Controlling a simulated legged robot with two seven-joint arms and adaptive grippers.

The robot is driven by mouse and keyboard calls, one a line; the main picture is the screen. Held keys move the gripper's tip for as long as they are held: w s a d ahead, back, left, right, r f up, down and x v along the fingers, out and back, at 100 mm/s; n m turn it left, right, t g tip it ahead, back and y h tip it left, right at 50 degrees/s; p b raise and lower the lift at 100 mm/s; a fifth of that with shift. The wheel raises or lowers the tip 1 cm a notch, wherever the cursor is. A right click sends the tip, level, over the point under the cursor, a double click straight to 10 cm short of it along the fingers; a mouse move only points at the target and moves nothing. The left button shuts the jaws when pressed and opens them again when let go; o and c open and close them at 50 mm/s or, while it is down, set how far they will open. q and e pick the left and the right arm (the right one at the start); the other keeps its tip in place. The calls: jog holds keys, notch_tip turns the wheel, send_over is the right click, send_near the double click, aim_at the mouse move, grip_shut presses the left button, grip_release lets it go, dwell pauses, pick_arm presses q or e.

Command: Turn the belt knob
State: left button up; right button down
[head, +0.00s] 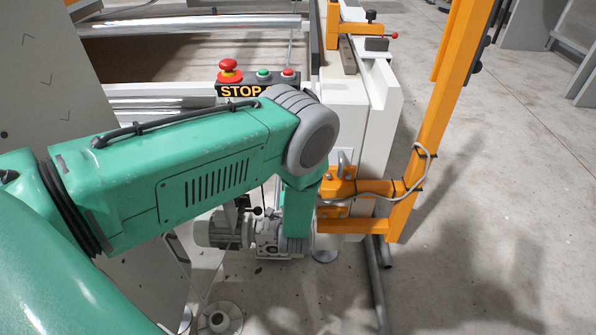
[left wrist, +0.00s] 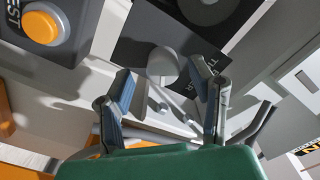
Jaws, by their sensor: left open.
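In the left wrist view my left gripper (left wrist: 160,72) is open, with one blue-padded finger on each side of the picture's middle. A grey round knob (left wrist: 163,61) shows between and beyond the fingertips, in front of a dark plate (left wrist: 140,32) with white lettering partly hidden by the right finger. I take this to be the belt knob, but its label is not readable. I cannot tell whether the fingers touch it. In the head view my green left arm reaches across and bends down at the wrist; its gripper is hidden there. My right gripper is in neither view.
An orange button (left wrist: 41,28) sits on a dark box left of the gripper. In the head view a red emergency stop (head: 229,70) stands on the STOP box behind my arm. An orange post (head: 432,115) with a cable rises at right; open floor lies beyond it.

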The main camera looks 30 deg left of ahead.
pick_arm(q)
jog(key=v, duration=1)
jog(key=shift+w+f, duration=0.1)
jog(key=shift+f, duration=0.05)
